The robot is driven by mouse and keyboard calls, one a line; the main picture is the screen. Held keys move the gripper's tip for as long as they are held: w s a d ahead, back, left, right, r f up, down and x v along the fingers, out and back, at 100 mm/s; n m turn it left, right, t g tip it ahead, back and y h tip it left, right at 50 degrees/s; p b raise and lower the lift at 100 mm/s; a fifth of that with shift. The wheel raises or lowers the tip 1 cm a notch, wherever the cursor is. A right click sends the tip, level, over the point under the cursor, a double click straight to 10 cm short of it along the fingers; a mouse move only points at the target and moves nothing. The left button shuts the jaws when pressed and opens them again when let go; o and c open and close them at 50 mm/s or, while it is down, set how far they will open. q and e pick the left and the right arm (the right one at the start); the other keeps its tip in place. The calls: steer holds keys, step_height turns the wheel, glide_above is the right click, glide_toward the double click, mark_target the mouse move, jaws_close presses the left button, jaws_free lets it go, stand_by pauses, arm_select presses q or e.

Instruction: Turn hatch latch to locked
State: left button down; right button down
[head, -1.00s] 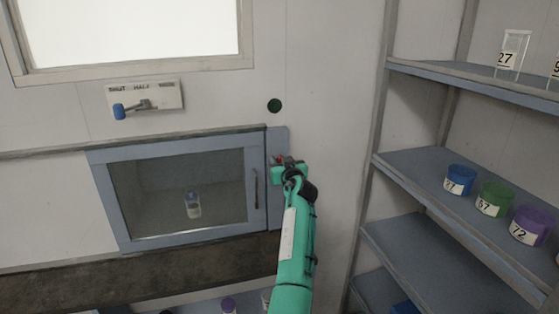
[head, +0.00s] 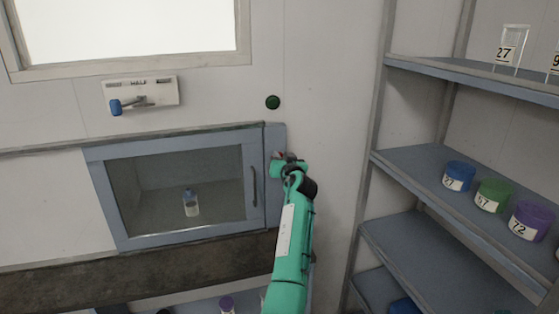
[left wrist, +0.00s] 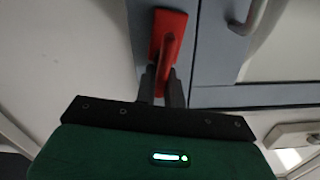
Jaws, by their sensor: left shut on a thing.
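The hatch (head: 180,187) is a blue-grey framed glass door in the wall, and it looks closed. Its latch is a red handle (left wrist: 168,38) on the frame strip right of the door in the head view. My left gripper (left wrist: 163,85) is shut on the red latch handle, with a dark finger on each side of it. In the head view my left gripper (head: 284,161) covers most of the latch, and only a bit of red shows. My right gripper is in neither view.
A bottle (head: 191,203) stands behind the hatch glass. A lever plate (head: 160,90) with a blue-knobbed lever is above the hatch, and a dark green button (head: 272,102) is right of it. Shelves (head: 440,180) with labelled jars stand at right.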

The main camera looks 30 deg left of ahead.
arm_select(q)
steer(key=m, duration=0.2)
steer(key=f+m, duration=0.1)
steer(key=shift+w+d+f+m+b, duration=0.1)
steer(key=shift+w+d+m+b, duration=0.05)
steer(key=shift+m+b, duration=0.25)
steer(key=shift+w+d+f+m+p, duration=0.1)
steer(key=shift+f+m+p, duration=0.3)
steer(key=shift+m, duration=1.55)
steer(key=shift+w+d+f+m+p, duration=0.1)
steer(key=shift+m+p, duration=0.5)
steer(key=shift+m, duration=1.3)
steer(key=shift+w+d+f+m+p, duration=0.15)
steer(key=shift+m+p, duration=0.35)
steer(key=shift+m, duration=1.45)
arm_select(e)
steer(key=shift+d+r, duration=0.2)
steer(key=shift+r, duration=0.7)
arm_select(q)
steer(key=shift+a+f, duration=0.1)
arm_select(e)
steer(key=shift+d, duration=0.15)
